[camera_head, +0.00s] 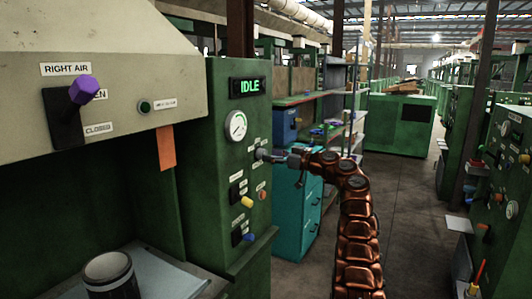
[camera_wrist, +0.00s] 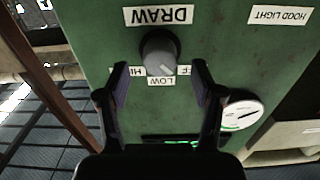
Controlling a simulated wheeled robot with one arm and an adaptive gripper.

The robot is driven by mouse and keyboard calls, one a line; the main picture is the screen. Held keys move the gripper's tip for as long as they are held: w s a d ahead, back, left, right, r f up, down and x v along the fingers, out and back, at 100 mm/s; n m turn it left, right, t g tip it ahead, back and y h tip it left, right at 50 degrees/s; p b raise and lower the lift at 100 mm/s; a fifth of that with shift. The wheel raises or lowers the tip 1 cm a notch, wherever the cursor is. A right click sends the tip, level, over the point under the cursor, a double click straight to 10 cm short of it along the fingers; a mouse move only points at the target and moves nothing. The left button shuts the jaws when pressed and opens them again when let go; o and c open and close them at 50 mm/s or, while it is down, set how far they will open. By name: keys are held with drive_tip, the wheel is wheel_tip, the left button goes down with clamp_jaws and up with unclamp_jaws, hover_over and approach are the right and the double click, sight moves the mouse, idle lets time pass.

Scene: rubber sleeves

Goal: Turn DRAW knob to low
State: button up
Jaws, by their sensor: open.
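The DRAW knob (camera_wrist: 159,50) is a round grey knob on a green panel, shown upside down in the wrist view. The DRAW label (camera_wrist: 158,16) is above it in the picture, the LOW label (camera_wrist: 161,81) below, HI at left and a partly hidden label ending in "FF" at right. A lighter mark on the knob faces down and slightly right in the picture, near LOW. My gripper (camera_wrist: 161,80) is open, one finger on each side of the knob with clear gaps. In the head view my gripper (camera_head: 279,158) reaches the panel, largely covering the knob.
A teal cabinet (camera_head: 297,205) stands behind my arm. The aisle floor (camera_head: 400,200) to the right is clear.

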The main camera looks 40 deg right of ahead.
drive_tip(key=p+x, duration=0.1)
drive_tip(key=x, duration=0.1)
drive_tip(key=shift+w, duration=0.3)
drive_tip(key=c, duration=1.2)
drive_tip(key=shift+o, duration=0.2)
